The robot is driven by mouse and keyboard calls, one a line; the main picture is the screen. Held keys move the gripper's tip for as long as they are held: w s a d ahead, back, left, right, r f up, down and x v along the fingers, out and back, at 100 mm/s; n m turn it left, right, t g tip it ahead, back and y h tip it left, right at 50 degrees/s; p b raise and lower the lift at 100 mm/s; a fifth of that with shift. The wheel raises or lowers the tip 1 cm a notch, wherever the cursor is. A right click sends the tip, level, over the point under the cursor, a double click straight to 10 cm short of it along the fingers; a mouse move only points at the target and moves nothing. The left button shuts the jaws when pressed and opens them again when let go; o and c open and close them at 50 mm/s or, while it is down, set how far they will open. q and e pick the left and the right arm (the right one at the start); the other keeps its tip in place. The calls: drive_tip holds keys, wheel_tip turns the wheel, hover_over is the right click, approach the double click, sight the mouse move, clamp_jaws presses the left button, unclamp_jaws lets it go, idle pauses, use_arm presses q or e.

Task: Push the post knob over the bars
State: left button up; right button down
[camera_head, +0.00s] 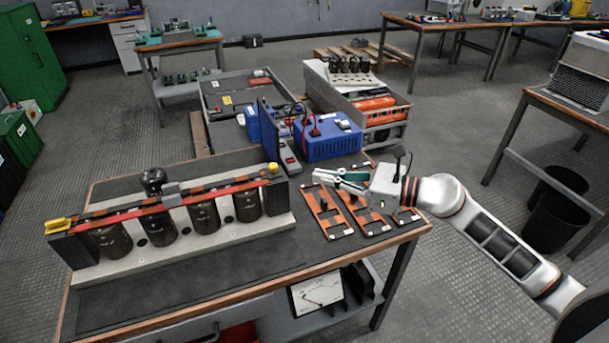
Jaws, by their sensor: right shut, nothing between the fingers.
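The capacitor bank stands on the left of the bench, with several dark cylinders (201,216) in a pale base. A red bar (120,211) and a dark, orange-marked bar run along its top between two dark end blocks. A dark round knob (153,178) shows behind the bars, left of a small grey block (172,194); I cannot tell how they join. A yellow knob-like piece (273,169) tops the right end block, and a yellow piece (58,225) sits at the left end. My right gripper (328,180) is shut and empty, right of the bank, above orange frames. My left gripper is out of view.
Orange frames (326,211) lie on the bench's right part. A blue box (327,136) with cables and a dark upright panel stand behind them. The bench strip in front of the bank is clear. A meter (318,292) sits below the bench top.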

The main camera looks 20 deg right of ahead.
drive_tip(key=v, duration=0.4)
drive_tip(key=shift+s+r, duration=0.1)
idle(0.4)
